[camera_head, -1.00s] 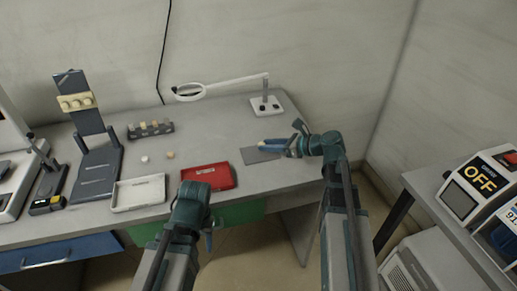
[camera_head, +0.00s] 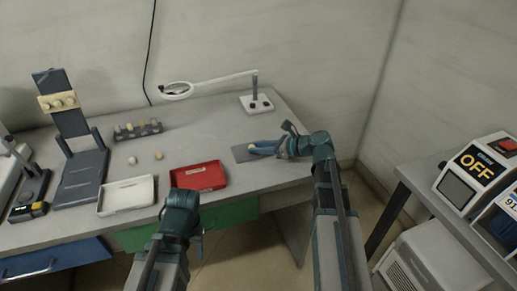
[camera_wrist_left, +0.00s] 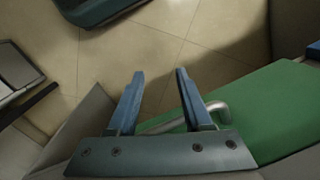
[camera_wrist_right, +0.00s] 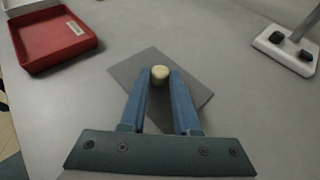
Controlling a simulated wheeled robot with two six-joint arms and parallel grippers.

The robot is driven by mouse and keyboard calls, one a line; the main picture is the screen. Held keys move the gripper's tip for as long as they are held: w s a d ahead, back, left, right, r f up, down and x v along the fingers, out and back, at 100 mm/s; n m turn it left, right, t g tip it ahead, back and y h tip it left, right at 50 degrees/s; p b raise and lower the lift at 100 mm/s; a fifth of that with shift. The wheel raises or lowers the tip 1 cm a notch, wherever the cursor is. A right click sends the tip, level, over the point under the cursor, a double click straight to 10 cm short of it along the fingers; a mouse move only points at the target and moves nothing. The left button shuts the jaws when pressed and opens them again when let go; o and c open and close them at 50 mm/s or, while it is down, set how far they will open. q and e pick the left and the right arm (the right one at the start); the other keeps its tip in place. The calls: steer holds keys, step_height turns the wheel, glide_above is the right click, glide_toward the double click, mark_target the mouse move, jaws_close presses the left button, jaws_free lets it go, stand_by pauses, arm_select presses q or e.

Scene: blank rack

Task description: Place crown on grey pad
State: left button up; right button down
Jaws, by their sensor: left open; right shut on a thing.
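My right gripper (camera_wrist_right: 160,82) is shut on a small cream crown (camera_wrist_right: 160,73) and holds it over the grey pad (camera_wrist_right: 130,70). I cannot tell whether the crown touches the pad. In the head view the right gripper (camera_head: 254,147) is low over the grey pad (camera_head: 240,153), at the right of the table, and the crown (camera_head: 251,145) shows as a tiny pale spot at its fingertips. My left gripper (camera_wrist_left: 159,75) is open and empty, in front of the table with floor and a green drawer front beneath it.
A red tray (camera_head: 199,178) and a white tray (camera_head: 125,196) lie left of the pad. Two small pieces, one white (camera_head: 132,160) and one tan (camera_head: 159,156), lie behind them. A rack (camera_head: 138,130) holds several pieces. A magnifier lamp base (camera_head: 257,104) stands behind the pad.

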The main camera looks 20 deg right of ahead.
steer(key=c, duration=1.1)
jaws_free()
steer(key=shift+f, duration=0.2)
steer(key=o, duration=0.5)
steer(key=shift+c, duration=0.2)
steer(key=shift+r, duration=0.1)
steer(key=shift+r, duration=0.15)
steer(key=shift+s+d+r+p, duration=0.2)
steer(key=shift+d+p, duration=0.05)
steer(key=shift+p, duration=0.1)
steer(key=p+v, duration=0.4)
steer(key=v, duration=0.6)
steer(key=shift+s+d, duration=0.15)
steer(key=shift+s+d+r, duration=0.15)
steer(key=shift+s+d, duration=0.15)
steer(key=shift+d, duration=0.05)
